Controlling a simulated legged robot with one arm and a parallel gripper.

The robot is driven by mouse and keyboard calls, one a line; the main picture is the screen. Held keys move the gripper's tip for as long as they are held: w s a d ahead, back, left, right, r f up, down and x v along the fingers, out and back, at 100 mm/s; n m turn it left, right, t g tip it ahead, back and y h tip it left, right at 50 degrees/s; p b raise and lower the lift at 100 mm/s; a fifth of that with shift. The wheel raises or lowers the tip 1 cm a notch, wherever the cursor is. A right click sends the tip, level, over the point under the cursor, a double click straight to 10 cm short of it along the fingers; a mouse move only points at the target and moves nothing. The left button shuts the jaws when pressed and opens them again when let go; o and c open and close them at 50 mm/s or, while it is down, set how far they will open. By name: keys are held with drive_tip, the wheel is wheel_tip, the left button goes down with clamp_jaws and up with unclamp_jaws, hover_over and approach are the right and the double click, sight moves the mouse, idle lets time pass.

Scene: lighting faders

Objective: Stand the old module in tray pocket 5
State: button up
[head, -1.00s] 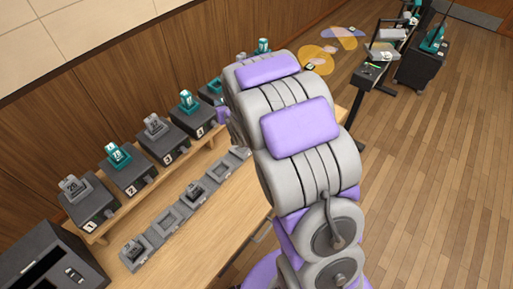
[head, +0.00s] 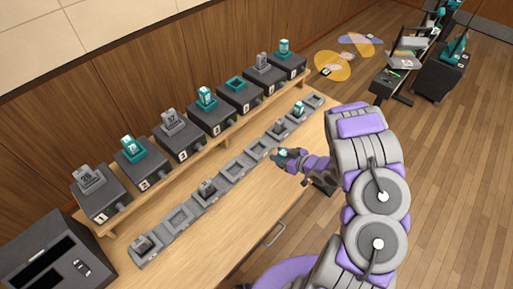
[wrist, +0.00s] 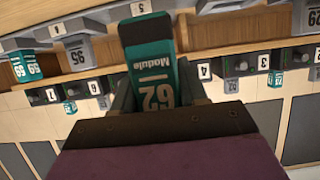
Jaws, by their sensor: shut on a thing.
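In the head view the module (head: 281,154) is small and partly covered by the gripper. It is held above the table beside the grey tray row (head: 162,232). The fifth pocket from the left (head: 258,150) looks empty and lies just left of the gripper. The fifth black box from the left (head: 240,97) has an empty teal-rimmed socket.
Other pockets hold grey modules (head: 207,187) and a teal module (head: 299,108). Numbered black boxes (head: 183,142) with upright modules line the shelf behind. A dark case (head: 50,260) stands at near left. The table front (head: 240,220) is clear.

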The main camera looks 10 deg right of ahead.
drive_tip(key=w+a, duration=0.2)
drive_tip(key=w, duration=0.2)
drive_tip(key=w+a+f+b, duration=0.1)
drive_tip(key=w+a, duration=0.2)
drive_tip(key=w, duration=0.1)
drive_tip(key=w+a+b, duration=0.1)
drive_tip(key=w+a, duration=0.1)
drive_tip(key=w, duration=0.3)
drive_tip(key=shift+a+f, duration=0.2)
drive_tip(key=shift+f, duration=0.05)
drive_tip(key=shift+a+f, duration=0.1)
drive_tip(key=shift+f, duration=0.05)
drive_tip(key=f+b, duration=0.1)
drive_tip(key=f, duration=0.2)
drive_tip(key=shift+d+f, duration=0.1)
drive_tip(key=shift+d, duration=0.1)
drive_tip(key=shift+d+f, duration=0.1)
drive_tip(key=shift+d, duration=0.15)
drive_tip(key=o, duration=1.1)
drive_tip(key=shift+a, duration=0.35)
drive_tip(key=shift+d, duration=0.15)
